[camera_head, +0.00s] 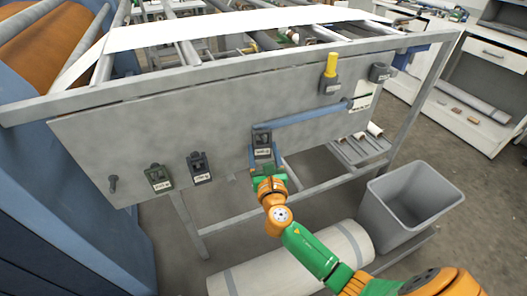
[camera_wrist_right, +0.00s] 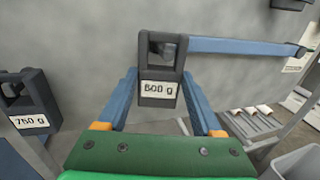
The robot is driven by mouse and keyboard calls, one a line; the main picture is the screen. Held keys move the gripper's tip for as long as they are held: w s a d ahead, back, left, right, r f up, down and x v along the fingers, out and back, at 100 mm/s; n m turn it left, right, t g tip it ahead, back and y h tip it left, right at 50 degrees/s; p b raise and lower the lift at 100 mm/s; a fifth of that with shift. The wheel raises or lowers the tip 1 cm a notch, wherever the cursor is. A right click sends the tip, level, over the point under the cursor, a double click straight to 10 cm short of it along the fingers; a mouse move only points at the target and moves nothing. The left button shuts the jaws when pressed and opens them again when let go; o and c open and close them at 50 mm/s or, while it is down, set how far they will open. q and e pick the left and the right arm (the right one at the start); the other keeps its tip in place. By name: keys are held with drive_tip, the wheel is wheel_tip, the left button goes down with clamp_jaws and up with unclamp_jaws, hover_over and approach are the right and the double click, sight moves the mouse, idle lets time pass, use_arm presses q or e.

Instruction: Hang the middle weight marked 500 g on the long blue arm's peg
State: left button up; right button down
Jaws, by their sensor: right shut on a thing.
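The weight marked 500 g (camera_head: 263,140) is a dark block with a window in its upper part. It is upright at the left end of the long blue arm (camera_head: 305,115) on the grey panel. My right gripper (camera_head: 263,155) is shut on it from below. In the right wrist view, the blue fingers flank the weight (camera_wrist_right: 160,88), and the blue arm (camera_wrist_right: 240,46) runs right from behind its top. A dark shape shows inside the window; I cannot tell whether the peg passes through or the weight hangs on it. My left gripper is not in view.
A 750 g weight (camera_wrist_right: 27,105) hangs left of the held one, with another labelled weight (camera_head: 157,178) further left. An empty peg (camera_head: 113,184) is at the panel's left end. A yellow-topped block (camera_head: 330,75) is upper right.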

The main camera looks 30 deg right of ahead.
unclamp_jaws()
drive_tip(key=shift+r, duration=0.1)
drive_tip(key=shift+s+a, duration=0.1)
drive_tip(key=shift+s, duration=0.05)
drive_tip(key=v, duration=0.6)
drive_tip(key=s+f+m+g+y, duration=0.1)
drive_tip(key=s+f+m+g, duration=0.25)
drive_tip(key=f, duration=0.55)
drive_tip(key=s+a+f+m+g+y, duration=0.15)
drive_tip(key=s+f+m, duration=0.25)
drive_tip(key=f, duration=0.5)
drive_tip(key=s+f+m+g+y, duration=0.1)
drive_tip(key=s+f+m+g, duration=0.25)
drive_tip(key=f, duration=0.65)
drive_tip(key=s+f+m+g+y, duration=0.1)
drive_tip(key=s+f+m+g, duration=0.3)
drive_tip(key=s+m, duration=0.5)
drive_tip(key=s+a+f+m+g+y, duration=0.1)
drive_tip(key=s+f+m+g, duration=0.2)
drive_tip(key=s+f+m, duration=0.6)
drive_tip(key=s+m, duration=0.1)
drive_tip(key=s, duration=0.7)
drive_tip(key=shift+f+g, duration=0.25)
drive_tip(key=shift+g, duration=0.1)
